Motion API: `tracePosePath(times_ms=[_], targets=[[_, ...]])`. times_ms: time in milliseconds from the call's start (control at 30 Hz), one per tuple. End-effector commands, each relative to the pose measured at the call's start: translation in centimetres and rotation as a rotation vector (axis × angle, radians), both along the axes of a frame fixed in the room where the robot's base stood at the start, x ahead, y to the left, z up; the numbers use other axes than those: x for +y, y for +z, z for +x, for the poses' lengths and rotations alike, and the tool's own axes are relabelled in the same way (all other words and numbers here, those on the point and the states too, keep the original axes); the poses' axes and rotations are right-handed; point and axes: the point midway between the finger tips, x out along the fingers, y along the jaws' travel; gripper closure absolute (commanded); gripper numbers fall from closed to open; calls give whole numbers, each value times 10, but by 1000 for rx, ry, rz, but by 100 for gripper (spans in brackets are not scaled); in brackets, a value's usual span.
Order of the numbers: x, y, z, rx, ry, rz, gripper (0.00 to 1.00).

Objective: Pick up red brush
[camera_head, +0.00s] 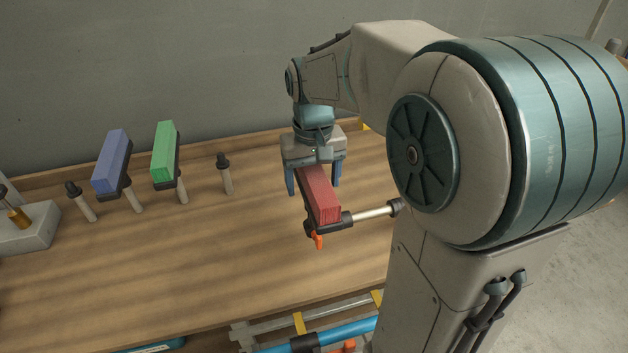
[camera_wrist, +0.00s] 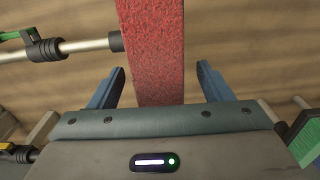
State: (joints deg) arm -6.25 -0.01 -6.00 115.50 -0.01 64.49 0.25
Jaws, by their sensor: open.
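The red brush (camera_head: 321,196) is a long red block on a black backing, with a metal handle (camera_head: 376,212) pointing right and a small orange part at its near end. My gripper (camera_head: 314,180) is open above the far part of the brush, with one blue finger on each side of it. In the wrist view the red brush (camera_wrist: 153,50) runs between my two open fingers (camera_wrist: 161,88), with a gap on both sides. I cannot tell how far the fingertips are above the wooden table.
A blue brush (camera_head: 112,162) and a green brush (camera_head: 165,152) stand on the wooden table (camera_head: 200,245) at left, between bare posts (camera_head: 225,173). A grey block (camera_head: 28,228) sits at the far left. Blue and grey pipes (camera_head: 318,333) lie below the front edge.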

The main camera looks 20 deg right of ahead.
Motion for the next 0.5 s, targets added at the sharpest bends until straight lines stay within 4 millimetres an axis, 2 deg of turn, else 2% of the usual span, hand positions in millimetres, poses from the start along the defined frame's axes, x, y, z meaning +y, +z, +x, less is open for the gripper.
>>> tracePosePath(times_ms=[500], targets=[[0, -4, 0, 1, 0, 0, 27]])
